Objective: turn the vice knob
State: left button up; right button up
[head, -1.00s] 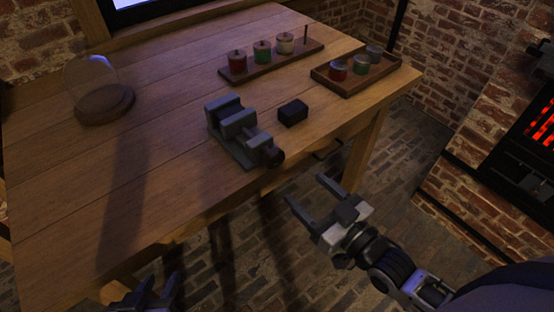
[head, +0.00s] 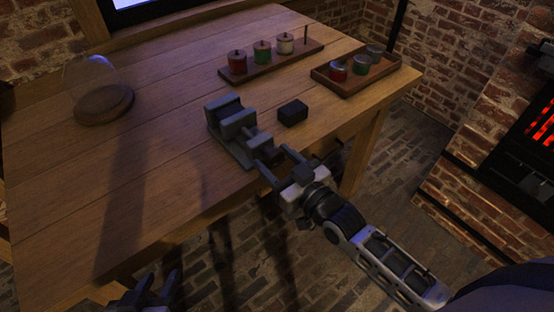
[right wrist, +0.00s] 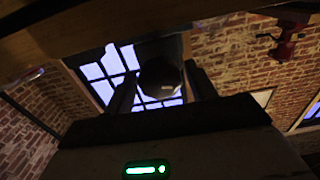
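The grey vice (head: 232,122) sits near the front edge of the wooden table. Its dark round knob (head: 267,154) faces the front right and also shows in the right wrist view (right wrist: 160,77). My right gripper (head: 273,160) is open at the knob, with one finger on either side of it. In the right wrist view a gap shows beside the knob, so the fingers do not appear closed on it. My left gripper (head: 156,282) is open and empty below the table's front edge, partly cut off by the picture's bottom.
A black box (head: 292,112) lies right of the vice. A wooden rack (head: 258,73) and a tray (head: 347,90) hold coloured jars at the back right. A glass dome on a round base (head: 104,106) stands at left. The table's middle is clear.

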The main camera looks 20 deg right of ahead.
jog(key=c, duration=0.6)
jog(key=shift+m+p, duration=0.55)
jog(key=shift+m, duration=0.15)
jog(key=o, duration=1)
jog(key=v, duration=1.6)
jog(key=shift+a, duration=0.15)
jog(key=shift+s+a+f+g+h+p, duration=0.25)
jog(key=shift+a+f+g+h, duration=0.45)
jog(key=shift+a+f+g, duration=0.8)
jog(key=shift+s+a+f+g+h+p, duration=0.2)
jog(key=shift+a+f+g+h, duration=0.5)
jog(key=shift+a+f+g, duration=0.85)
